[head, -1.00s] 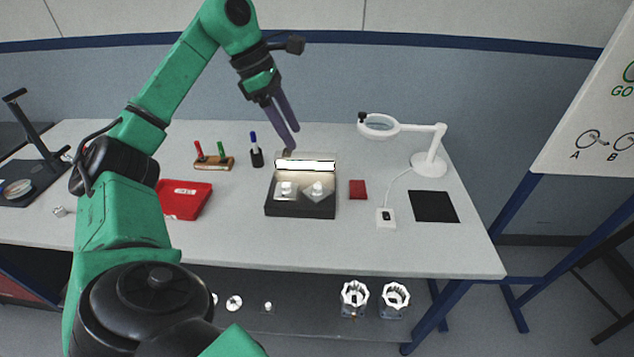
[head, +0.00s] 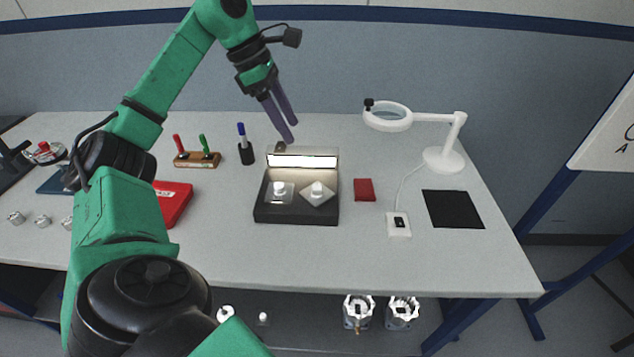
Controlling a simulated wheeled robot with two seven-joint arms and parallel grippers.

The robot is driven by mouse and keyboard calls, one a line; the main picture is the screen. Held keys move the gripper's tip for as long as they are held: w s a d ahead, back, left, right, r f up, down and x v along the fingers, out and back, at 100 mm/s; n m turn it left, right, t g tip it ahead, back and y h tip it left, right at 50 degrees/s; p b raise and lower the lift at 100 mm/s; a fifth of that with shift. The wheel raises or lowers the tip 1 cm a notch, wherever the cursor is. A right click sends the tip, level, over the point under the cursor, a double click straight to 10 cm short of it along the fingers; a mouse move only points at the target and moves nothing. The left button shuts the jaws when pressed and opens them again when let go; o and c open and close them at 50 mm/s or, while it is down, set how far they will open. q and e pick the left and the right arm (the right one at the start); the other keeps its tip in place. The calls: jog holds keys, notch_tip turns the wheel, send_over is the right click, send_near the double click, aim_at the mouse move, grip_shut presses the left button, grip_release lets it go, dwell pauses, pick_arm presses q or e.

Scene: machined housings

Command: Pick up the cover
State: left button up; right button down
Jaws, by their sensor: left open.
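Two pale plates with white knobs lie in a dark open box (head: 296,214) on the table, in the head view. The left plate (head: 279,196) sits square; the right plate (head: 318,196) is turned like a diamond. Either may be the cover; I cannot tell which is meant. My left gripper (head: 289,133) points down above the back of the box, beyond both plates. Its two purple fingers are open with a narrow gap, with nothing between them. My right gripper is not in view.
A red block (head: 364,190), a white switch box (head: 398,224) and a black mat (head: 452,209) lie right of the box. A magnifier lamp (head: 443,160) stands behind them. Left are a pen holder (head: 198,160), a marker cup (head: 246,153) and a red tray (head: 174,203). The front table strip is clear.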

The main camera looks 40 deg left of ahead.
pick_arm(q)
notch_tip(320, 180, down, 4)
jog(key=b, duration=0.4)
send_near(316, 187)
jog(key=x, duration=0.8)
jog(key=shift+f, duration=0.1)
jog(key=shift+w+d+f, duration=0.1)
jog(key=shift+w+f, duration=0.1)
jog(key=shift+f, duration=0.1)
grip_shut()
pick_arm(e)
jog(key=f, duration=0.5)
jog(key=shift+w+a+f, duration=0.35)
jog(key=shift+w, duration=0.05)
